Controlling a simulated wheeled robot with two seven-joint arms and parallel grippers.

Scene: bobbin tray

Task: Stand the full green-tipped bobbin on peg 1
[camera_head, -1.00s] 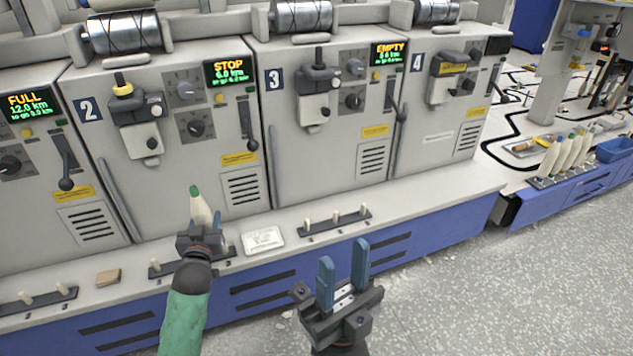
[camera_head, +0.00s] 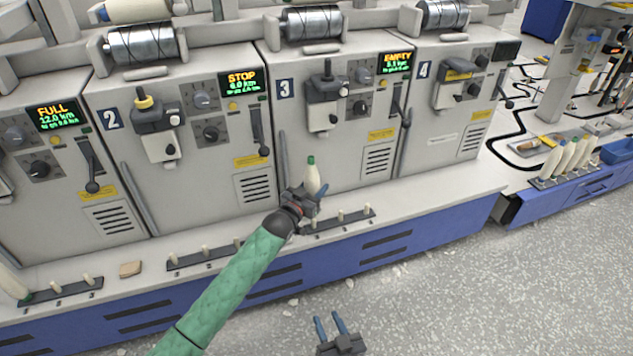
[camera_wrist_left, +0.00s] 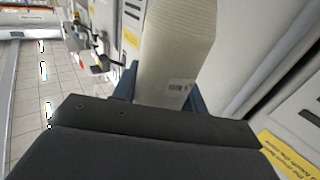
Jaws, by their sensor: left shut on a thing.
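My left gripper (camera_head: 308,198) is shut on a cream bobbin (camera_head: 312,178) with a green tip. It holds the bobbin roughly upright, tip up, in front of machine 3, near the left end of a dark peg rail (camera_head: 330,224). I cannot tell the bobbin's height over the shelf. The rail's pegs (camera_head: 341,215) look bare; their numbers are not readable. My right gripper (camera_head: 330,332) is open and empty, low over the floor.
Another peg rail (camera_head: 190,262) is under machine 2. A further rail (camera_head: 70,292) at lower left has a tilted cream bobbin (camera_head: 10,282) beside it. A brown block (camera_head: 130,269) lies on the shelf.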

